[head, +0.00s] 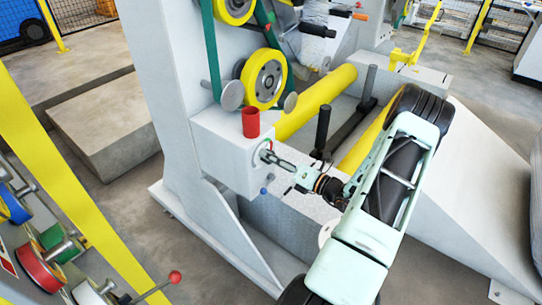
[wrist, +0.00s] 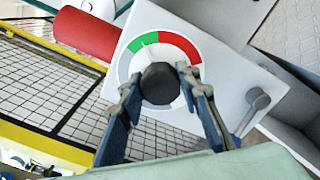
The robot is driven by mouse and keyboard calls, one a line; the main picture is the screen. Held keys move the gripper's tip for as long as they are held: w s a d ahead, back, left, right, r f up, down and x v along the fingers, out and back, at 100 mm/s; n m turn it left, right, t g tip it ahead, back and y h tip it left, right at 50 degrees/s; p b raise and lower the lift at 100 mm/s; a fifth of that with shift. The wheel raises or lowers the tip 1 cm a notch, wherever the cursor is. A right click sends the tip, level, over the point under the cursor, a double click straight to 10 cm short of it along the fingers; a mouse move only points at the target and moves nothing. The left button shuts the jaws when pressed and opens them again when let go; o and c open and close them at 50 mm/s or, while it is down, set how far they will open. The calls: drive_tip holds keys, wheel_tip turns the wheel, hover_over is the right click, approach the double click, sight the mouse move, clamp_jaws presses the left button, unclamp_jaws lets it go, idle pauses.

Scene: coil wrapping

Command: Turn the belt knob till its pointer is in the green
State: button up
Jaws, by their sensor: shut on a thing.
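The belt knob (wrist: 160,84) is a dark round knob at the middle of a dial on a light grey box (head: 225,155). The dial's upper rim has a green band (wrist: 144,40) at the upper left and a longer red band (wrist: 178,46) to its right; the rest is pale. My gripper (wrist: 161,80) is shut on the knob, one finger on either side. In the head view my gripper (head: 270,156) reaches the box's right face, and the knob is hidden there. I cannot clearly make out the pointer or its reading.
A red cylinder (head: 251,122) stands on top of the box; it also shows in the wrist view (wrist: 86,34). A small grey-blue lever (wrist: 257,99) sticks out beside the dial. Yellow rollers (head: 318,98) lie behind my arm. A yellow wheel (head: 264,79) with a green belt is above.

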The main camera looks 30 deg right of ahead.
idle(0.4)
drive_tip(key=o, duration=1.2)
drive_tip(key=shift+c, duration=0.2)
drive_tip(key=v, duration=1.2)
